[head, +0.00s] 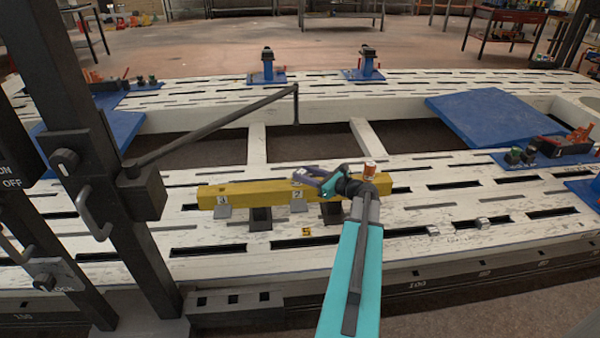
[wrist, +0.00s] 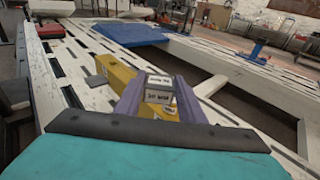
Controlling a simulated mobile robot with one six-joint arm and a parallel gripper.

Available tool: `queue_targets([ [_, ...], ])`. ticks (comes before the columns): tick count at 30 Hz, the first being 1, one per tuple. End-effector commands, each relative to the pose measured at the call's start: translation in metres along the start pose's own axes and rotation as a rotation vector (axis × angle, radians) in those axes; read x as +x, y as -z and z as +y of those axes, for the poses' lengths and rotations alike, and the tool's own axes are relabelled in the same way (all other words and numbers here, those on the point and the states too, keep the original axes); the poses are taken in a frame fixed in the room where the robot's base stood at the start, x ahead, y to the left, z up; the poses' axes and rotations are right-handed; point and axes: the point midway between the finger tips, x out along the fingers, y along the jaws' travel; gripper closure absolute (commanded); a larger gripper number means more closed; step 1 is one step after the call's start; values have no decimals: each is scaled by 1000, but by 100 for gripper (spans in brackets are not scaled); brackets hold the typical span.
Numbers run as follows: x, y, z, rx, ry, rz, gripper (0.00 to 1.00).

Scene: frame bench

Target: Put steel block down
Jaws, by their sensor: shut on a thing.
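The steel block (wrist: 159,82) is a small grey block with a white label reading about 20 MM, seen in the wrist view. My gripper (wrist: 158,95) has its purple fingers shut on the block's two sides. The beam also shows behind and below the block in the wrist view (wrist: 117,73). I cannot tell whether the block touches the beam or the bench.
The white slotted bench (head: 420,215) carries the beam. Dark supports (head: 260,217) and grey plates with number tags (head: 298,206) stand along its front. An orange-topped cylinder (head: 369,169) is beside my wrist. A dark post (head: 95,150) with an arm rises at left. Bench right of the beam is mostly free.

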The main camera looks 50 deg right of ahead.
Motion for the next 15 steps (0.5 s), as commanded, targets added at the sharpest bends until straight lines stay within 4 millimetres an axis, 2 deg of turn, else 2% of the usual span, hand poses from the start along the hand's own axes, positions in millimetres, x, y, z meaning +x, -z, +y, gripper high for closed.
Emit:
queue_targets([
  [9,32,-2,-24,1,-1,-3,100],
  [15,45,-3,-33,1,-2,-3,100],
])
